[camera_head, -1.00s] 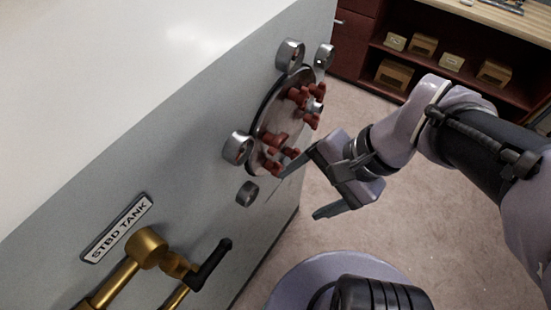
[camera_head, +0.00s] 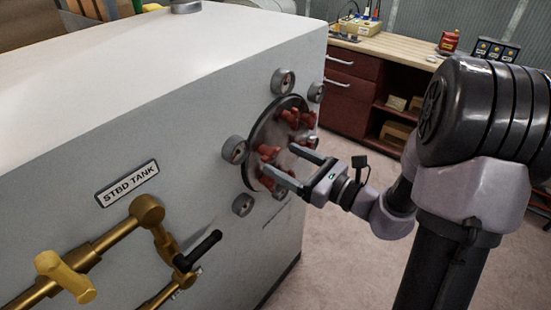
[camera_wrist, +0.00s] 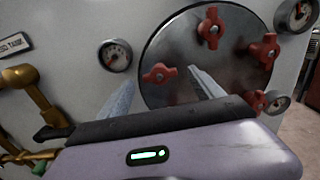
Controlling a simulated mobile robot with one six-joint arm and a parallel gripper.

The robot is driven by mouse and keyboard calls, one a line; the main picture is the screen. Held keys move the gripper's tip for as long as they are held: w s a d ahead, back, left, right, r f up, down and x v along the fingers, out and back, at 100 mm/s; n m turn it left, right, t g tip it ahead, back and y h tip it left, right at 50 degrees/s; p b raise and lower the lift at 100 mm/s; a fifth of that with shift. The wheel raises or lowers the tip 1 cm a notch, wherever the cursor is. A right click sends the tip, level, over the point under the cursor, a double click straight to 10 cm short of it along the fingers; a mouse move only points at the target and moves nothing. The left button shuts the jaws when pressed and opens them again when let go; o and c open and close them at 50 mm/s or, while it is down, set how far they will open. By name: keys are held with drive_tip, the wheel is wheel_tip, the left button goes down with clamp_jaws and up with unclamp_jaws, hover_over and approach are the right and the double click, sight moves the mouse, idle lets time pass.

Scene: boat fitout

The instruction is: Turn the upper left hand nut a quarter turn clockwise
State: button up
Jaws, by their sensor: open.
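A round metal cover (camera_head: 262,131) with several red knob-like nuts is set in the side of the white tank. It fills the upper middle of the wrist view (camera_wrist: 180,45). A left-hand red nut (camera_wrist: 158,73) appears between my fingertips in that view. Another nut (camera_wrist: 213,28) is at the top, one (camera_wrist: 265,48) at the right, and one (camera_wrist: 258,102) lower right. My gripper (camera_head: 280,160) is open in front of the cover, one finger on either side of the left-hand nut in the wrist view. I cannot tell whether they touch it. My gripper body hides the cover's lower part.
Round gauges (camera_head: 234,149) surround the cover closely. Brass pipework with a black-handled lever (camera_head: 203,250) is on the tank's lower left, below the STBD TANK label (camera_head: 128,183). A wooden workbench (camera_head: 400,50) stands behind. Floor to the right is clear.

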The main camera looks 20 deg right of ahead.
sight(275, 155)
drive_tip(key=shift+x, duration=1.65)
drive_tip(key=c, duration=1.4)
drive_tip(key=shift+r+m+p, duration=0.15)
drive_tip(key=shift+m+p, duration=0.15)
drive_tip(key=m+p, duration=0.3)
drive_tip(key=p, duration=0.1)
drive_tip(key=shift+r+m, duration=0.15)
drive_tip(key=shift+m, duration=0.25)
drive_tip(key=m+p, duration=0.5)
drive_tip(key=p, duration=0.1)
drive_tip(key=m+p, duration=0.2)
drive_tip(key=p, duration=0.1)
drive_tip(key=m+p, duration=0.3)
drive_tip(key=shift+f+m, duration=0.2)
drive_tip(key=shift+m, duration=0.1)
drive_tip(key=shift+d+f+m+p, duration=0.1)
drive_tip(key=shift+f+m+p, duration=0.1)
drive_tip(key=shift+m+p, duration=1.35)
